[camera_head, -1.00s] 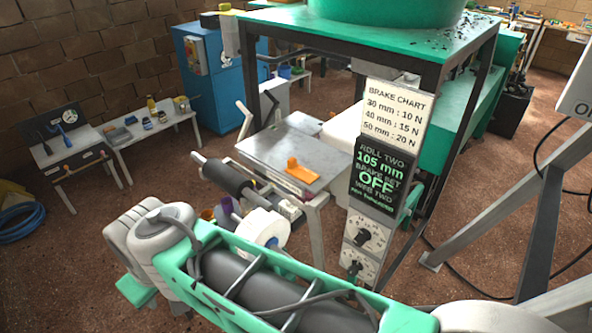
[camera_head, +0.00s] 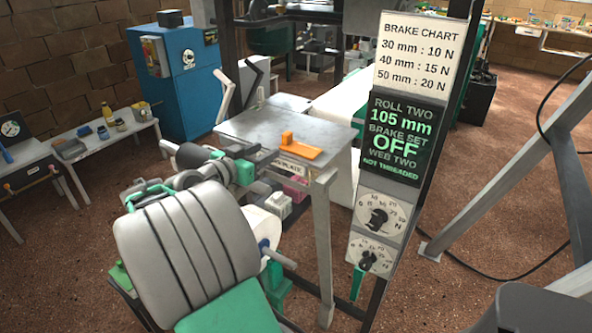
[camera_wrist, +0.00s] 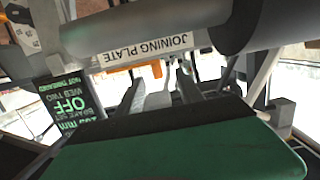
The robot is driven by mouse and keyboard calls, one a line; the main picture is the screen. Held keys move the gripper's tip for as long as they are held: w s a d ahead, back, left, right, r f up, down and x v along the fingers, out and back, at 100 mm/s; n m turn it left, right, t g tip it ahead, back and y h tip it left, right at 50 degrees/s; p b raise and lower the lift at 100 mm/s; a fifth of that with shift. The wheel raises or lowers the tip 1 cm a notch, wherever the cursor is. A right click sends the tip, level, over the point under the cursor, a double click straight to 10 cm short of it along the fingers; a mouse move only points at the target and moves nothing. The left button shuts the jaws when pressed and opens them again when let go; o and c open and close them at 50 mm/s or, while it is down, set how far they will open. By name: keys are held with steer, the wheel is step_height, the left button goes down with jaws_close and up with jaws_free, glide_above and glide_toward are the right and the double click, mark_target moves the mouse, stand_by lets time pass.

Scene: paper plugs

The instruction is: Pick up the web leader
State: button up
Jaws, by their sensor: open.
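The white paper roll (camera_head: 262,230) sits low beside the steel stand, partly hidden behind my arm in the head view. I cannot make out its loose leader end there. In the wrist view my gripper (camera_wrist: 160,84) is open, with its grey fingers apart below the strip labelled JOINING PLATE (camera_wrist: 140,50). A pale shape shows between the fingers, but I cannot tell what it is. No hold on the leader is visible. In the head view my forearm hides much of the roll area.
The joining table (camera_head: 240,128) carries an orange tool (camera_head: 292,147). The display panel (camera_head: 403,135) reads brake OFF, web two not threaded. Two brake dials (camera_head: 378,218) sit below it. A dark roller (camera_wrist: 265,22) crosses close above my gripper.

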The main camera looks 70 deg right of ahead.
mark_target(284, 140)
steer(key=x, duration=0.5)
steer(key=s+r+p+x, duration=0.1)
steer(key=x, duration=0.2)
jaws_close()
stand_by(0.4)
